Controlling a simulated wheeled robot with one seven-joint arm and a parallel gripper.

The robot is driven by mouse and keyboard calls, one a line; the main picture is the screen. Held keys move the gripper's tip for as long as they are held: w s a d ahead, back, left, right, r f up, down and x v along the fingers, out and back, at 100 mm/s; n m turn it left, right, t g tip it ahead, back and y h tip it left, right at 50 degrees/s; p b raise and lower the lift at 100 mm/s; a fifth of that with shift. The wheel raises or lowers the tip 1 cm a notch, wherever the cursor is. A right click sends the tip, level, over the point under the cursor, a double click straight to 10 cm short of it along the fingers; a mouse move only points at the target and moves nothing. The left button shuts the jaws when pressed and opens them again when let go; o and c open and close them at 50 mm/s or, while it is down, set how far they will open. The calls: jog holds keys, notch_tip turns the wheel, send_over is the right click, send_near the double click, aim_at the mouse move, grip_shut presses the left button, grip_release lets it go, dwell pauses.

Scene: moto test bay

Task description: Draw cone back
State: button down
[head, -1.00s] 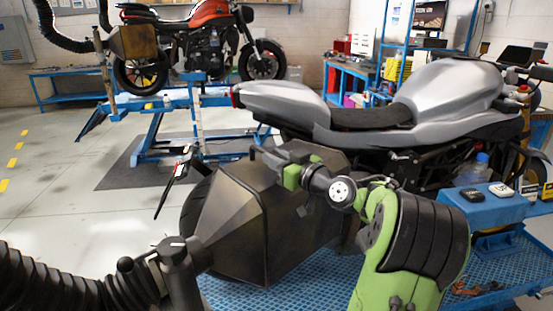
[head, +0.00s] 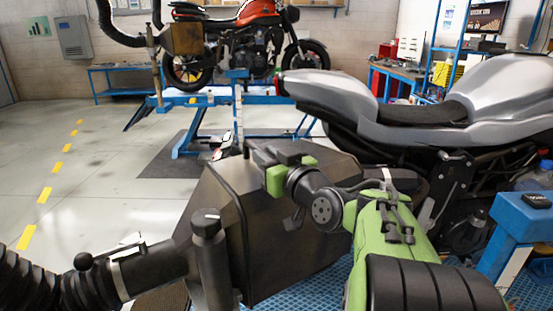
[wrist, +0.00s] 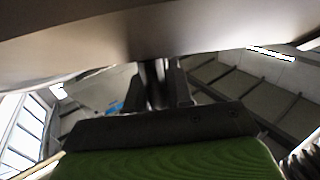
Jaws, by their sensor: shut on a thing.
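The cone (head: 290,215) is a dark, boxy metal hood in the middle of the head view, close in front of me. A black ribbed hose (head: 30,285) joins its narrow left end through a dark pipe with an upright post. My gripper (head: 262,155) is at the cone's upper edge. In the wrist view, my gripper (wrist: 155,92) is shut on a dark bar, under a broad metal surface of the cone (wrist: 150,30). The grip itself is small and partly hidden in the head view. The silver motorcycle (head: 440,110) stands behind and to the right; its rear wheel is hidden.
A blue workbench (head: 530,215) stands close on the right. A blue grated platform (head: 335,285) lies beneath the cone. A red motorcycle (head: 245,35) sits on a blue lift at the back. Grey floor with yellow marks (head: 45,195) is open on the left.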

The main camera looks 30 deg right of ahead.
jog(key=shift+a, duration=0.2)
jog(key=c, duration=1.1)
grip_release()
jog(key=shift+a, duration=0.15)
jog(key=shift+s, duration=0.1)
jog(key=s+b, duration=0.2)
jog(key=s, duration=1.3)
jog(key=shift+s+a, duration=0.15)
jog(key=shift+s, duration=0.2)
jog(key=shift+w+a, duration=0.1)
